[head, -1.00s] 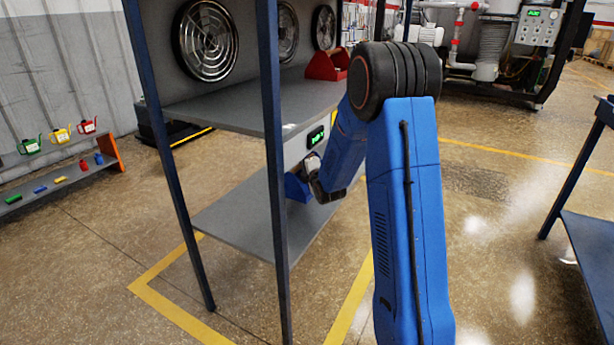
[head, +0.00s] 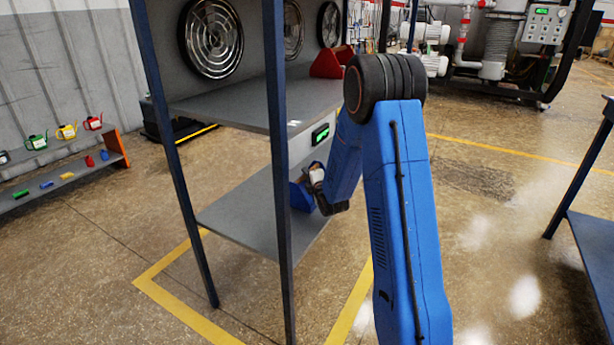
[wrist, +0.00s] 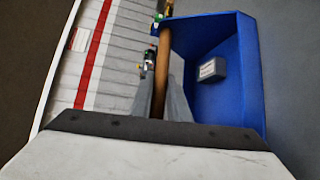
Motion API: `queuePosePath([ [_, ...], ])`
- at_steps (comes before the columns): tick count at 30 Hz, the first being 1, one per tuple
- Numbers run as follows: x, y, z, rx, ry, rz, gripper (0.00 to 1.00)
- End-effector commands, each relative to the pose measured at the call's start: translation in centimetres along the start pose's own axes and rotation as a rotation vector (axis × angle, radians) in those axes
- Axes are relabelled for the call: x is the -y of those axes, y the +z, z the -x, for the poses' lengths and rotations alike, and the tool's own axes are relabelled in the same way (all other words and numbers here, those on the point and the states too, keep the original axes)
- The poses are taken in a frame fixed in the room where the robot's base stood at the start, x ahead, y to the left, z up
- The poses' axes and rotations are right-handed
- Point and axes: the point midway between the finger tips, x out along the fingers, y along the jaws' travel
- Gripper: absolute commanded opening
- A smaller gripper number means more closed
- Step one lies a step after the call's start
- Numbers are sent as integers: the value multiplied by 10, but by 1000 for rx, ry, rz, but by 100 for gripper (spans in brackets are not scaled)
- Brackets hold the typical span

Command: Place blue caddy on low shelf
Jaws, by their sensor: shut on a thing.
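The blue caddy (head: 301,194) is at the low shelf (head: 240,216) of the rack in the head view, partly hidden by a rack post and my gripper. In the wrist view the blue caddy (wrist: 222,82) shows its open inside, a small grey label block and a brown rod-like handle. In the wrist view my gripper (wrist: 163,100) is shut on the brown handle. I cannot tell whether the caddy's bottom touches the shelf.
Dark blue posts (head: 278,150) frame the rack. A low bench (head: 70,172) with small cans and coloured blocks stands at left. Yellow lines (head: 180,312) mark the open floor.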

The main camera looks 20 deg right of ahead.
Motion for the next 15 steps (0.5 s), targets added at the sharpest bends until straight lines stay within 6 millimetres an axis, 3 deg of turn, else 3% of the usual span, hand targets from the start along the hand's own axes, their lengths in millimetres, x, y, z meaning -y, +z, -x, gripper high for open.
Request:
queuePosePath([
  [2, 1, 0, -1, 0, 2, 0, 0],
  [3, 2, 0, 0, 0, 0, 0, 22],
  [5, 2, 0, 0, 0, 0, 0, 34],
  [15, 0, 0, 0, 0, 0, 0, 34],
])
